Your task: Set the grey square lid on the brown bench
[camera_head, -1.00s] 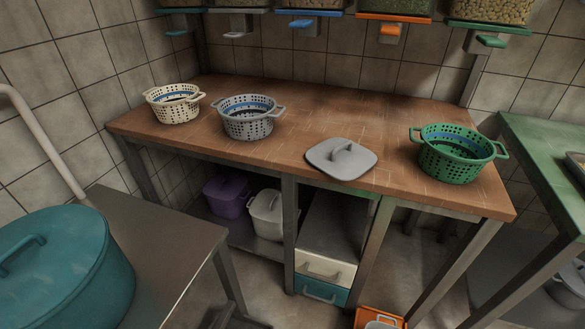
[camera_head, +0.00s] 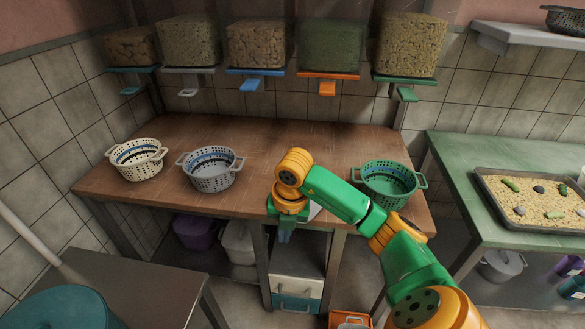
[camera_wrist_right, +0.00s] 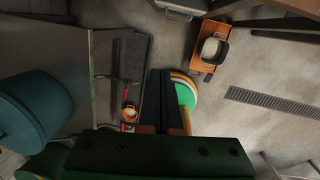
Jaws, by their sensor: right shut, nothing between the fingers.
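The brown bench (camera_head: 280,140) runs along the wall in the head view. The grey square lid is mostly hidden behind my right arm; only a pale grey sliver (camera_head: 314,210), apparently its edge, shows at the bench's front edge. My right gripper (camera_head: 285,237) points down at the front edge, just left of that sliver, with its fingers shut and empty. In the right wrist view its dark fingers (camera_wrist_right: 163,98) are together above the floor, and no lid shows. My left gripper is out of view.
On the bench stand a cream basket (camera_head: 138,160), a grey basket (camera_head: 211,170) and a green basket (camera_head: 390,184). Bins with coloured chutes hang above. A teal pot (camera_head: 60,308) stands at lower left. An orange cart (camera_wrist_right: 207,45) stands on the floor.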

